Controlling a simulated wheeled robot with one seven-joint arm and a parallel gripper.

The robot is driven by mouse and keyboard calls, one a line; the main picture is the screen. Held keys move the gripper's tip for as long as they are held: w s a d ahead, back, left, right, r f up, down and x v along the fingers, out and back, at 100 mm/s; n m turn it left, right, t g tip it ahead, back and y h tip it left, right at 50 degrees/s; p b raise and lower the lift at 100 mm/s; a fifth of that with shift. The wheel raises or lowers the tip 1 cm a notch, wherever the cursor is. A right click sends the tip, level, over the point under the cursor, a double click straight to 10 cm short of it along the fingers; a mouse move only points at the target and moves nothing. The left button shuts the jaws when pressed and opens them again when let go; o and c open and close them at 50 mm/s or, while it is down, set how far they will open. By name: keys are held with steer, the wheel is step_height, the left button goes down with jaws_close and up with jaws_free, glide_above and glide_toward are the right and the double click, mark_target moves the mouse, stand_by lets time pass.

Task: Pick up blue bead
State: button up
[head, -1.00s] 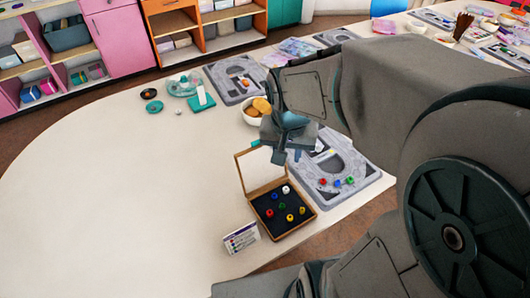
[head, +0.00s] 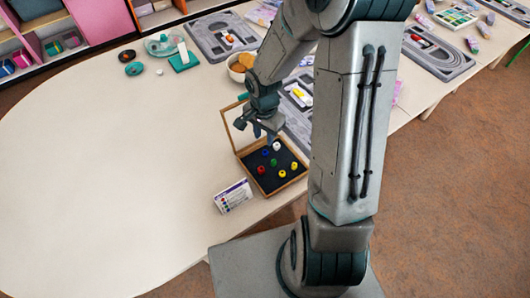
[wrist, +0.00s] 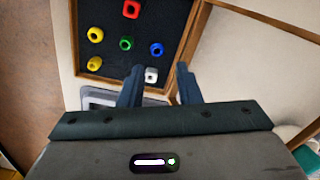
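The blue bead (head: 265,152) lies on the dark lining of an open wooden box (head: 280,189). In the wrist view the blue bead (wrist: 156,49) sits near the box's frame, just beyond the white bead (wrist: 151,74). My gripper (head: 264,135) is over the box's back edge, above the beads. In the wrist view my gripper (wrist: 160,68) is open, its two fingers apart with nothing held. The white bead shows between the fingers, and the blue bead lies just past the fingertips.
A red bead (wrist: 131,9), a green bead (wrist: 127,43) and yellow beads (wrist: 95,34) share the box. Its raised lid (wrist: 250,60) stands beside my fingers. The table's left part is clear.

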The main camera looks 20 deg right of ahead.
mark_target(265, 149)
steer(key=shift+s+d+f, duration=0.1)
steer(key=shift+f, duration=1.7)
steer(key=shift+d+f, duration=0.1)
steer(key=shift+f, duration=1.7)
jaws_close()
